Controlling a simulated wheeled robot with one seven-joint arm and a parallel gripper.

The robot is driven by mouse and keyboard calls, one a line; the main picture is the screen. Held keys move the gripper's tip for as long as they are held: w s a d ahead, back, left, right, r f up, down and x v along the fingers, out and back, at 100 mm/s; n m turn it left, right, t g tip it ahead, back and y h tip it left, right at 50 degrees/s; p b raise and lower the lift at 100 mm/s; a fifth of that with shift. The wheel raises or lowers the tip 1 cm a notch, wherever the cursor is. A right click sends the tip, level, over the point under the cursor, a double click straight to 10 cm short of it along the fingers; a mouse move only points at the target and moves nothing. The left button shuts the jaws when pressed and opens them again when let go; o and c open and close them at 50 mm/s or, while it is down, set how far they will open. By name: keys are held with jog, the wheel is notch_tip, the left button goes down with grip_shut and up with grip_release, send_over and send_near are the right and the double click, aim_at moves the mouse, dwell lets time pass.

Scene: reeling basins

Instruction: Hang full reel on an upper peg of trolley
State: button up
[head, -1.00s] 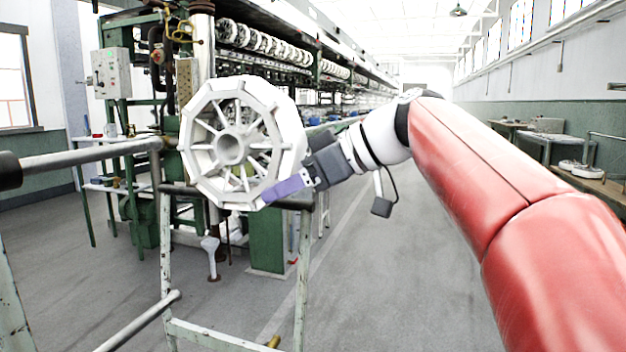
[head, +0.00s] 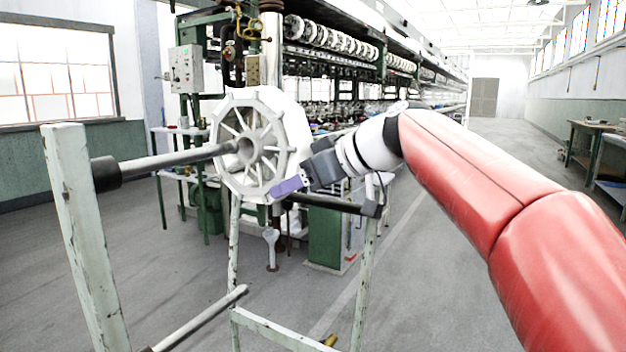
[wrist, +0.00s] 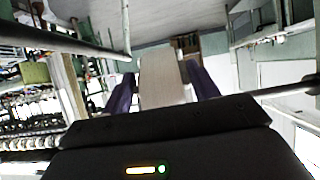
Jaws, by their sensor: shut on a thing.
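The white, many-sided reel (head: 222,150) with spokes and a round hub is upright in the head view. My gripper (head: 288,187), with purple fingers, is shut on its lower right rim. In the wrist view the fingers (wrist: 162,92) sit on both sides of a pale slat of the reel (wrist: 163,72). The trolley (head: 82,240) is a worn pale-green frame.
A lower peg (head: 205,318) crosses the trolley below the reel. A dark bar (head: 330,203) lies under my gripper by the trolley's right post (head: 366,265). The reeling machine (head: 330,40) stands behind. Open floor (head: 450,270) lies right.

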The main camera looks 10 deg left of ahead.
jog(key=shift+w+a, duration=0.15)
jog(key=shift+a, duration=0.3)
jog(key=shift+d+r, duration=0.25)
jog(key=shift+r, duration=0.05)
dwell(0.3)
jog(key=shift+s, duration=0.25)
jog(key=shift+s+a+b, duration=0.35)
jog(key=shift+s+b, duration=0.1)
jog(key=shift+s, duration=0.35)
jog(key=shift+s+a+b, duration=0.4)
jog(key=shift+s+b, duration=0.05)
jog(key=shift+s, duration=0.4)
jog(key=shift+s+a+b, duration=0.35)
jog(key=shift+s+b, duration=0.1)
jog(key=shift+s, duration=0.35)
jog(key=s+a+b, duration=0.3)
jog(key=s+a, duration=0.2)
jog(key=s, duration=0.8)
jog(key=shift+a+b, duration=0.2)
jog(key=shift+b, duration=0.15)
jog(key=shift+s, duration=0.1)
jog(key=shift+s+a, duration=0.2)
jog(key=shift+s, duration=0.25)
